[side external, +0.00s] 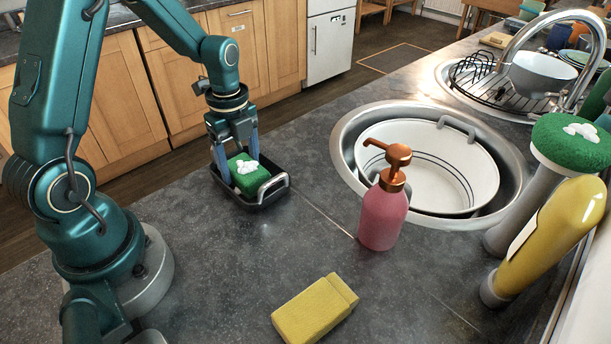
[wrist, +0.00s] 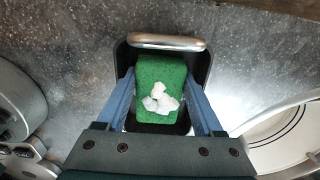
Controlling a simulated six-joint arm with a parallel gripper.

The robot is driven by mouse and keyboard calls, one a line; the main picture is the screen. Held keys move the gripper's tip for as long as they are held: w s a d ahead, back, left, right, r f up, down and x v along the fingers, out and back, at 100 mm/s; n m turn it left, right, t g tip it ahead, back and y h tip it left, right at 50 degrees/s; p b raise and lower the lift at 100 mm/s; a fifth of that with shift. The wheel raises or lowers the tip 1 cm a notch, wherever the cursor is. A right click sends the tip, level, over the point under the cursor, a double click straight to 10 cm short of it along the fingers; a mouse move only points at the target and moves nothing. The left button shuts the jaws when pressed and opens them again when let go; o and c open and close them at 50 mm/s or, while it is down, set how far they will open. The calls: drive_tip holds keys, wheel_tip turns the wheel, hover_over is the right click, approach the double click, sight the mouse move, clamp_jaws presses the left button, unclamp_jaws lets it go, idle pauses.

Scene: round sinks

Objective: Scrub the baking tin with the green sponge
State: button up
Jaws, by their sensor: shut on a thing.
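My gripper (side external: 236,157) points down over the baking tin and is shut on the green sponge (side external: 247,178). White foam sits on top of the sponge. The dark baking tin (side external: 277,194) with a metal handle rests on the grey counter. The sponge is inside the tin's outline; whether it touches the tin floor cannot be told. In the wrist view the blue fingers (wrist: 163,106) flank the sponge (wrist: 152,72), and the tin's rim and handle (wrist: 166,42) show beyond it.
A pink soap bottle (side external: 382,215) stands right of the tin, before a sink holding a white basin (side external: 430,145). A yellow sponge (side external: 314,310) lies at the front. A yellow bottle (side external: 550,235) and another green sponge (side external: 572,143) on a grey stand are at right.

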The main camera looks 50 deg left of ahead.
drive_tip(key=shift+d, duration=1.2)
drive_tip(key=a, duration=0.3)
drive_tip(key=shift+w+a, duration=0.15)
drive_tip(key=shift+w, duration=0.1)
drive_tip(key=shift+d, duration=1.7)
drive_tip(key=shift+a, duration=1.75)
drive_tip(key=shift+d, duration=1.75)
drive_tip(key=shift+a+r, duration=0.1)
drive_tip(key=shift+r, duration=3.95)
wheel_tip(320, 180, up, 5)
